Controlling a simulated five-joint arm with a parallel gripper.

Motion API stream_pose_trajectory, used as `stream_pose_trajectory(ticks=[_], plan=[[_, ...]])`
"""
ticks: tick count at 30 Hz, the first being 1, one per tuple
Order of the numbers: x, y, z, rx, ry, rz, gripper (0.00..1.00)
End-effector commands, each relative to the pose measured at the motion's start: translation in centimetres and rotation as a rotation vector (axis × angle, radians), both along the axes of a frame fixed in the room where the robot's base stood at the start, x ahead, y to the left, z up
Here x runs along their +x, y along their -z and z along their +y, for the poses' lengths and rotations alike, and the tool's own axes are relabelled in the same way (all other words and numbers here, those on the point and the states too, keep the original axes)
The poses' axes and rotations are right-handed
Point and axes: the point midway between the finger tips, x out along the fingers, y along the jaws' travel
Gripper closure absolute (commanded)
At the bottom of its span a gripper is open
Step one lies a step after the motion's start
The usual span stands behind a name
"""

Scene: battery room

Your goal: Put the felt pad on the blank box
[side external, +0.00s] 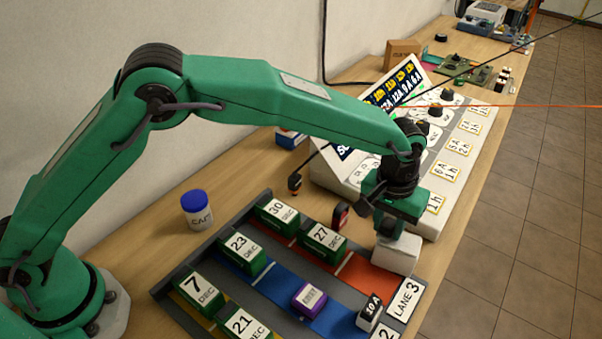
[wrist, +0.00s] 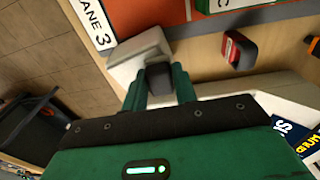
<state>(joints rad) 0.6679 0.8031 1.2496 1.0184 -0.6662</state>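A dark grey block, apparently the felt pad (wrist: 160,76), sits between the two green fingers of my gripper (wrist: 160,92) in the wrist view and fills the gap. A plain off-white box (side external: 398,256), with no marking that I can see, stands near the end of the red lane; it also shows in the wrist view (wrist: 138,48). My gripper (side external: 392,232) points down right over this box in the side view. The pad's underside is hidden, so I cannot tell whether it touches the box top.
A small red and black object (side external: 340,214) stands near the box. A sloped label panel (side external: 440,150) rises behind. A lidded jar (side external: 197,212) stands left.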

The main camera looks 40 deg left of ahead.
Motion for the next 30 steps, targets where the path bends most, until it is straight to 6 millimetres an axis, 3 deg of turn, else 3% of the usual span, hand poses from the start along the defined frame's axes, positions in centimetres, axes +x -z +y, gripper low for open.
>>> stream_pose_trajectory(ticks=[1, 3, 17, 23, 30], plan=[[0.0, 0.0, 0.0, 0.0, 0.0, 0.0, 0.64], [0.0, 0.0, 0.0, 0.0, 0.0, 0.0, 0.51], [0.0, -0.5, 0.0, -0.001, 0.0, -0.001, 0.5], [0.0, -2.2, -0.1, -0.002, 0.0, -0.003, 0.5], [-0.4, -5.9, -0.1, -0.003, 0.0, -0.003, 0.5]])
